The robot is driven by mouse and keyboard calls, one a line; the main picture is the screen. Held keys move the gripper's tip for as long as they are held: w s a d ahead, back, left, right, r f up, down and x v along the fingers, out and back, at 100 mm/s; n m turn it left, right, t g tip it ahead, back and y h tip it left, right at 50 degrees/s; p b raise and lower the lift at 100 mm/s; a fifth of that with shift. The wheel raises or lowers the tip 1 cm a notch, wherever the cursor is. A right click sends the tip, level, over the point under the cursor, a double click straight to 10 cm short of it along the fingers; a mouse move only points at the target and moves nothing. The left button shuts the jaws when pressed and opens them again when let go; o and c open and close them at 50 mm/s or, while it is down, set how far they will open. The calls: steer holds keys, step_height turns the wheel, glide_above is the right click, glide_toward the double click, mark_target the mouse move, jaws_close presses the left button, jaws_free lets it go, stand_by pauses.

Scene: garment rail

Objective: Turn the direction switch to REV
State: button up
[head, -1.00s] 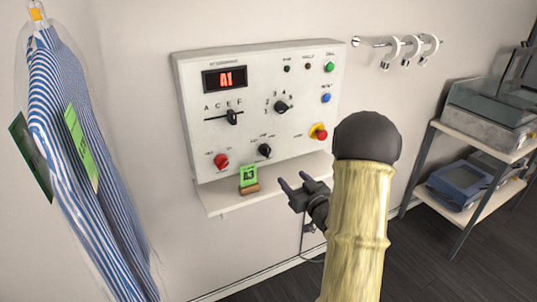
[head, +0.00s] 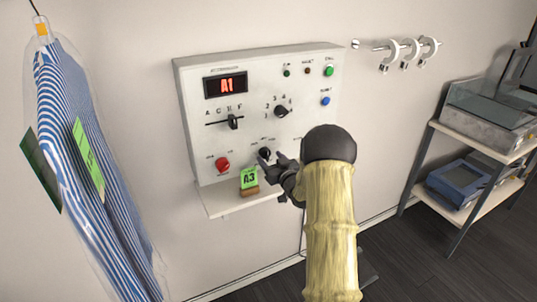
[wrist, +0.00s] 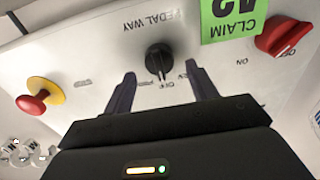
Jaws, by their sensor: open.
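The direction switch is a small black rotary knob (head: 265,152) low on the white control panel (head: 205,140). In the wrist view the knob (wrist: 158,58) appears inverted, with small labels around it, one reading OFF; the others are hard to read. My gripper (head: 270,160) is in front of the panel at the knob. In the wrist view my gripper (wrist: 160,76) is open, with one finger on either side of the knob and no visible contact. I cannot tell how far the fingertips are from the panel face.
A red mushroom button with a yellow collar (wrist: 38,102) shows in the wrist view. The display (head: 226,86) reads A1. A striped shirt (head: 88,160) hangs left.

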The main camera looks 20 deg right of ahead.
mark_target(266, 154)
steer(key=shift+w, duration=1.25)
steer(key=c, duration=1)
